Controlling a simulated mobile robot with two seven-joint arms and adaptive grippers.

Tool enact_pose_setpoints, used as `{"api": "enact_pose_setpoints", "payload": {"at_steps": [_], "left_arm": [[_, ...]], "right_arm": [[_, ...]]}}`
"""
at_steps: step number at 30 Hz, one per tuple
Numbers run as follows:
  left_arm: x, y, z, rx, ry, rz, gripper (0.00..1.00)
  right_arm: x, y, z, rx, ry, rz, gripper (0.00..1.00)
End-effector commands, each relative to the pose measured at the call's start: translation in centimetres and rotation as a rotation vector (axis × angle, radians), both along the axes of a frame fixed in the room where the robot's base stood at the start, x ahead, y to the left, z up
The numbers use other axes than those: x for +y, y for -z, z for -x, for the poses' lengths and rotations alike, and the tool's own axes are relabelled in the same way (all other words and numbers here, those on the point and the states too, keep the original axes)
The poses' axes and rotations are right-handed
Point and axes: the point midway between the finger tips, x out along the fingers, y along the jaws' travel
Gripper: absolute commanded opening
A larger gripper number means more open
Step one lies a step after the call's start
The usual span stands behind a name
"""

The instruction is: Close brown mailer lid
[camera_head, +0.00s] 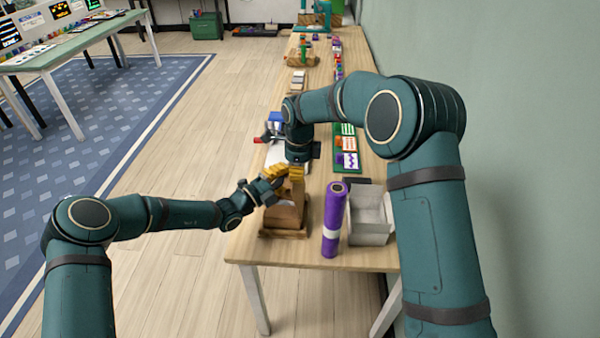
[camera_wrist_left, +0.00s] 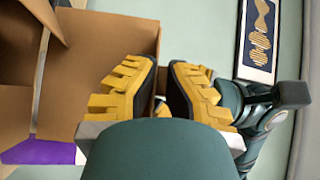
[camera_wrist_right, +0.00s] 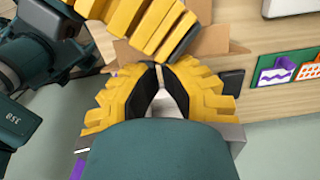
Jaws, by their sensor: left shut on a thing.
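The brown mailer (camera_head: 283,215) is an open cardboard box at the near left of the long table. Its brown cardboard fills the left of the left wrist view (camera_wrist_left: 120,40). My left gripper (camera_head: 272,176) reaches in from the left at the mailer's top; in its wrist view its yellow fingers (camera_wrist_left: 162,85) are shut on an edge of the brown cardboard, apparently the lid. My right gripper (camera_head: 297,172) points down just beside it, over the mailer. In its wrist view its fingertips (camera_wrist_right: 160,70) nearly meet, with a thin slit between; whether they hold cardboard is unclear. The grippers partly hide the lid.
A green board with cards (camera_head: 348,155) and a blue object (camera_head: 275,120) lie farther back. The wall is close on the right.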

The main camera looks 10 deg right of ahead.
Motion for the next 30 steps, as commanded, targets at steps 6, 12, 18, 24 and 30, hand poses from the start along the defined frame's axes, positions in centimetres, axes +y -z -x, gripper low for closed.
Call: {"api": "enact_pose_setpoints", "payload": {"at_steps": [6,12,18,24,30], "left_arm": [[0.0,0.1,0.0,0.002,-0.001,-0.001,0.42],[0.0,0.0,0.0,0.001,0.000,0.000,0.42],[1.3,0.3,0.6,0.003,-0.001,0.000,0.42],[4.7,0.9,2.3,0.003,-0.003,0.000,0.42],[8.1,1.6,4.1,0.002,-0.002,-0.002,0.42]], "right_arm": [[0.0,0.1,0.0,0.001,0.000,0.001,0.00],[0.0,0.1,0.0,0.001,0.000,0.001,0.00],[-0.1,0.1,0.0,0.001,0.000,0.001,0.00],[-0.1,0.1,0.0,0.001,0.000,0.001,0.00],[-0.1,0.1,0.0,0.002,0.000,0.002,0.00]]}}
